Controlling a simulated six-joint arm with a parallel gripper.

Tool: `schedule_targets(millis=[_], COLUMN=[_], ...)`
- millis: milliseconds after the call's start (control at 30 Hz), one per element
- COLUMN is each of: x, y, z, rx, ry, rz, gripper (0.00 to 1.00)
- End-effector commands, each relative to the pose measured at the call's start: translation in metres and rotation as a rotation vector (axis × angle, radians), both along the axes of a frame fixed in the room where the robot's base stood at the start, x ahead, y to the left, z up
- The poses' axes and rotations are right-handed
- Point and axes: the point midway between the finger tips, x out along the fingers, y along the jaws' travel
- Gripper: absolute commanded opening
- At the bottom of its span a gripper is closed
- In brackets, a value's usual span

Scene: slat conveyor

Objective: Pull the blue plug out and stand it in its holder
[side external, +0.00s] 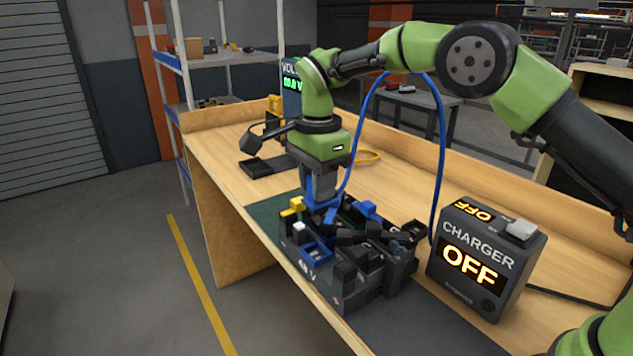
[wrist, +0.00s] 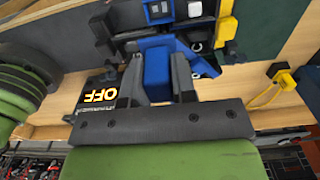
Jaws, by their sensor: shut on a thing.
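My gripper (side external: 321,196) points down over the black battery block (side external: 338,292) and is shut on the blue plug (wrist: 157,70). In the wrist view the plug's blue body sits between the two dark fingers. In the side view the plug (side external: 322,211) is partly hidden by the fingers and stands at the top of the block. I cannot tell whether it is still seated. A blue cable (side external: 442,130) arches from the plug towards the charger (side external: 473,258), which reads OFF. I cannot tell which thing is the plug's holder.
Several black, blue and yellow parts crowd the block's top around my gripper. A black open tray (side external: 262,168) lies on the bench (side external: 219,163) farther back. A meter (side external: 291,88) stands behind my wrist.

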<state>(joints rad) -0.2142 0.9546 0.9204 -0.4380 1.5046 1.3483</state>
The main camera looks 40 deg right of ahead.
Motion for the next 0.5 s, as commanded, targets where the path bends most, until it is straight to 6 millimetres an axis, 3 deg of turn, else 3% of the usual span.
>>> schedule_targets(millis=[500], x=[-0.008], y=[-0.063], z=[-0.004], rx=[0.000], ry=[0.000], rz=[-0.003], gripper=[0.00])
